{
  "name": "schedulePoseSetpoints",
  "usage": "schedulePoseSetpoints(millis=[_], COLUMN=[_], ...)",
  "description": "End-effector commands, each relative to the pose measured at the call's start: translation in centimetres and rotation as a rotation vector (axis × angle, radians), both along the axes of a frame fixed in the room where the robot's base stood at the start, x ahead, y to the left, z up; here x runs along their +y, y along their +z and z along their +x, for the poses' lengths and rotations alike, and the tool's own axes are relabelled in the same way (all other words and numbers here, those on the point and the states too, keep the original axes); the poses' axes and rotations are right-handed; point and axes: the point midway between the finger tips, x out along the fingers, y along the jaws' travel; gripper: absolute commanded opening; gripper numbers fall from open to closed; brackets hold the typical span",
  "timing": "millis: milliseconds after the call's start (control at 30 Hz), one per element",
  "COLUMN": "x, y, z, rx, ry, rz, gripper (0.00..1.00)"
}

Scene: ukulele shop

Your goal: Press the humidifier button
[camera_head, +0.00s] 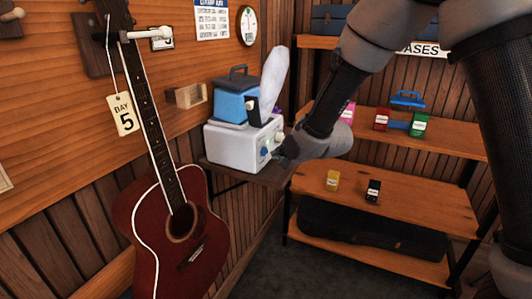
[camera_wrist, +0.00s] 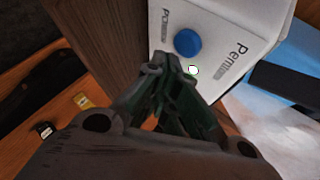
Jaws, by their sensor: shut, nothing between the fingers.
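The humidifier is a white box (camera_head: 232,146) with a blue top part (camera_head: 236,104) on a small wall shelf. Its white front (camera_wrist: 215,20) fills the top of the wrist view. A round blue button (camera_wrist: 187,43) sits on that front, and it also shows in the camera_head view (camera_head: 264,153). A smaller white, green-edged round spot (camera_wrist: 193,70) lies beside it. My gripper (camera_wrist: 172,68) is shut and empty, its tips close to the front, just below the blue button in the wrist view. Contact cannot be told. Printed labels are partly cut off.
A red guitar (camera_head: 175,235) with a "BAY 5" tag (camera_head: 123,114) hangs left of the humidifier. A white plume (camera_head: 272,75) rises beside the blue top. Shelves with small boxes (camera_head: 332,180) stand right, and a dark case (camera_head: 370,233) lies below.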

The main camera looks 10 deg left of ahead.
Motion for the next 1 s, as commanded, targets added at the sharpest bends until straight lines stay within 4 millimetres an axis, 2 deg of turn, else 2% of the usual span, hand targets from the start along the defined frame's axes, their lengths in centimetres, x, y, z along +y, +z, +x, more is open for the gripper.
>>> schedulePoseSetpoints(millis=[167,600,1000], x=[-0.7,-5.1,-5.6], y=[0.0,0.0,0.0], z=[-0.2,-1.8,-2.1], rx=[0.0,0.0,-0.001], ry=[0.0,-0.001,0.002], rz=[-0.002,0.0,-0.002], gripper=[0.0,0.0,0.0])
